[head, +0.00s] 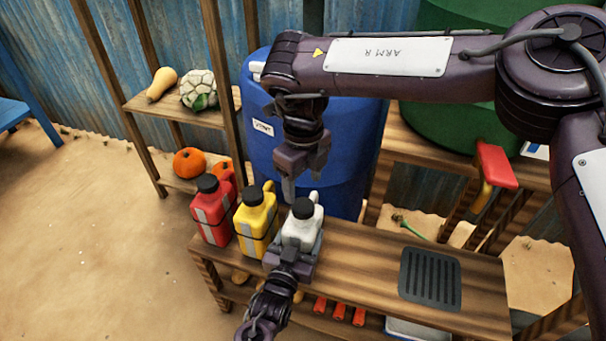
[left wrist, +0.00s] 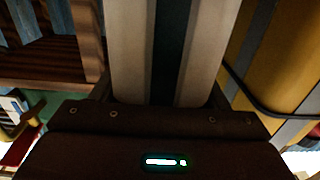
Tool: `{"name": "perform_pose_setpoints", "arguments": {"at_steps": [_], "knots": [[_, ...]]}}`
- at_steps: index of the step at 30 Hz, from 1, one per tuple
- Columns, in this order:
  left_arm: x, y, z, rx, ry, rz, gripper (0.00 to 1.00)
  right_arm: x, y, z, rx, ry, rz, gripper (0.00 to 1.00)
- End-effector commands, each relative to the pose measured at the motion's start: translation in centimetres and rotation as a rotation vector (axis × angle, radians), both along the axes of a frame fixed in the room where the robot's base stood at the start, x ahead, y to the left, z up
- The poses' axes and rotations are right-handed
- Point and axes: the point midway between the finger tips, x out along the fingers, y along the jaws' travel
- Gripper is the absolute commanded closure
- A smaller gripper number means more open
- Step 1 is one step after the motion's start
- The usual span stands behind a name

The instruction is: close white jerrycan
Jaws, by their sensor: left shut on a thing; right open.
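The white jerrycan (head: 301,229) stands upright on the wooden bench, at the right end of a row of jerrycans. A black cap (head: 303,208) sits on its top; I cannot tell how tightly. My left gripper (head: 292,255) is shut on the jerrycan's body from the front. In the left wrist view the pale body with its dark stripe (left wrist: 172,50) fills the middle, between the fingers. My right gripper (head: 298,188) is open and empty, pointing down just above the cap and slightly left of it. The fingertips look apart from the cap.
The yellow jerrycan (head: 256,220) stands close to the left, with the red jerrycan (head: 211,211) beyond it. A blue barrel (head: 345,150) rises behind. A dark slotted mat (head: 430,278) lies on the bench to the right, with bare wood between.

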Motion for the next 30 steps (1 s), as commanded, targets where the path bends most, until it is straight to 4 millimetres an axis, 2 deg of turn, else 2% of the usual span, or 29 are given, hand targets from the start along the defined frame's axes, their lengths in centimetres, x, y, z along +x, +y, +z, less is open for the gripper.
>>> {"name": "perform_pose_setpoints", "arguments": {"at_steps": [6, 12, 17, 24, 26, 30], "knots": [[0.0, -0.1, 0.0, -0.001, 0.0, -0.001, 0.96, -0.1, 0.0, -3.6, -0.002, 0.003, 0.0, 0.37], [0.0, -0.1, 0.0, -0.001, 0.0, -0.001, 0.96, 0.0, 0.0, -5.9, -0.001, 0.001, 0.0, 0.37], [0.0, -0.1, 0.0, -0.001, 0.0, -0.001, 0.96, 0.0, 0.0, -6.7, -0.001, 0.001, 0.0, 0.37], [0.0, -0.1, 0.0, -0.001, 0.0, -0.001, 0.96, 0.0, 0.0, -6.7, 0.0, 0.0, 0.0, 0.37], [0.0, -0.1, 0.0, -0.001, 0.0, -0.001, 0.96, 0.0, 0.0, -6.7, 0.0, 0.0, 0.0, 0.43], [0.0, -0.1, 0.0, -0.001, 0.0, -0.001, 0.96, 0.0, 0.0, -6.7, 0.0, 0.0, 0.0, 0.61]]}}
